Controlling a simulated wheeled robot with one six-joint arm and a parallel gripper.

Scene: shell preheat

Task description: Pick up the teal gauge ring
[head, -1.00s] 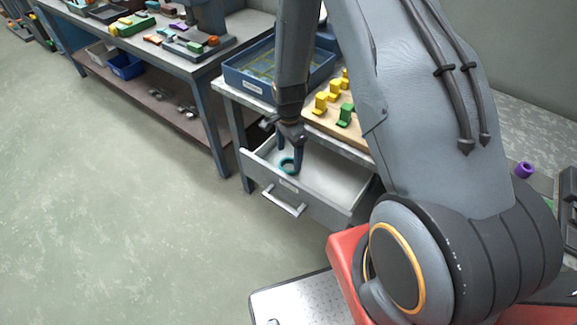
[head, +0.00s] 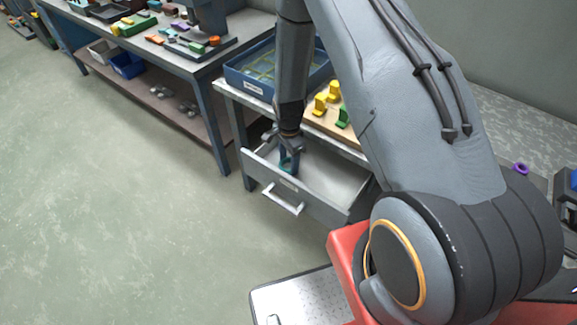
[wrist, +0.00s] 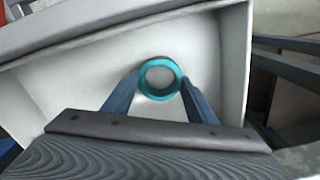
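The teal gauge ring (wrist: 159,93) lies on the light floor of the open drawer (wrist: 206,45), seen from above in the wrist view. My gripper (wrist: 160,78) is low inside the drawer, its two blue fingers spread on either side of the ring. The fingertips appear close to the ring's edges; I cannot tell whether they touch it. In the head view my gripper (head: 288,165) is down in the drawer near its front left, and its fingers mostly hide the ring there.
The drawer front with its handle (head: 284,199) and the side walls enclose the gripper. Above the drawer, the bench holds a blue tray (head: 247,86) and a wooden board (head: 322,124) with yellow and green pieces. A purple ring (head: 521,169) lies at the right. The floor at left is clear.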

